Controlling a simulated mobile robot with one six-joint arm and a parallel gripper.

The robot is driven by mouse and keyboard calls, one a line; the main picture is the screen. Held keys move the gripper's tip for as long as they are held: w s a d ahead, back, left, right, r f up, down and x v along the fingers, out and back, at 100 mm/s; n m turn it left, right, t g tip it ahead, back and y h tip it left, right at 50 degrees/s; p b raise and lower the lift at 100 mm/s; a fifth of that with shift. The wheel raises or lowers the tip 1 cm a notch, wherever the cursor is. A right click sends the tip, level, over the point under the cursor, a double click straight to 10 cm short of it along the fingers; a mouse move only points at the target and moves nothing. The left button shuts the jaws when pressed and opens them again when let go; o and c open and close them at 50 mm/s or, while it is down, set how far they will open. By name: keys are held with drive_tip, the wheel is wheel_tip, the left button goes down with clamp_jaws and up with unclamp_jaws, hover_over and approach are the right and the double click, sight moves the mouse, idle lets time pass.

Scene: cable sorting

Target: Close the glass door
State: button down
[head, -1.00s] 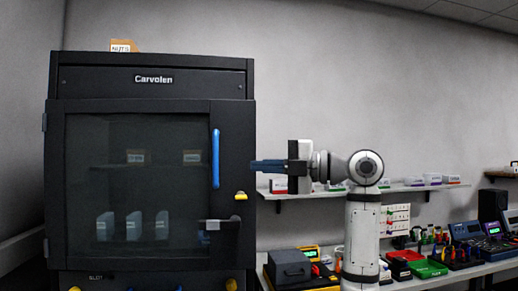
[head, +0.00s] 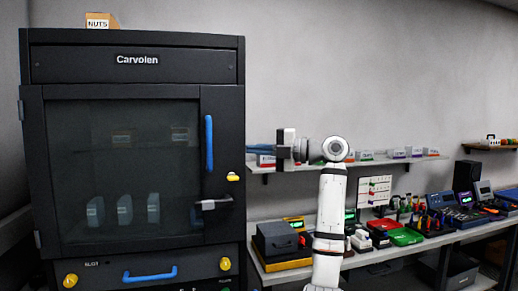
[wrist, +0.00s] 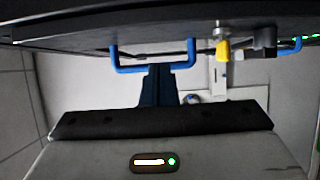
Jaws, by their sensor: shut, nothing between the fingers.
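The glass door (head: 222,130) is on the front of the black Carvolen cabinet (head: 75,65). It has a dark pane, a vertical blue handle (head: 209,143) and a black lever latch (head: 215,203) on its right side. The door looks flush with the cabinet front; I see no clear gap. My gripper (head: 250,149) is just right of the door's right edge, at handle height, its blue fingers pointing left. The fingers are shut and empty. In the wrist view the fingertips (wrist: 158,70) appear near the blue handle (wrist: 125,69); I cannot tell if they touch.
A yellow knob (head: 233,177) sits above the latch. Below the door is a drawer with a blue handle (head: 150,275). On the right, a wall shelf (head: 355,162) and a workbench (head: 400,250) hold boxes, bins and instruments. A NUTS box (head: 101,21) stands on the cabinet.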

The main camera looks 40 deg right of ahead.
drive_tip(key=shift+a, duration=0.1)
drive_tip(key=s+a+b, duration=0.1)
drive_tip(key=s+b, duration=0.3)
drive_tip(key=w+d+p, duration=0.2)
drive_tip(key=d+p, duration=0.2)
drive_tip(key=d, duration=0.5)
drive_tip(key=shift+w+p, duration=0.3)
drive_tip(key=shift+p, duration=0.05)
drive_tip(key=shift+d, duration=0.1)
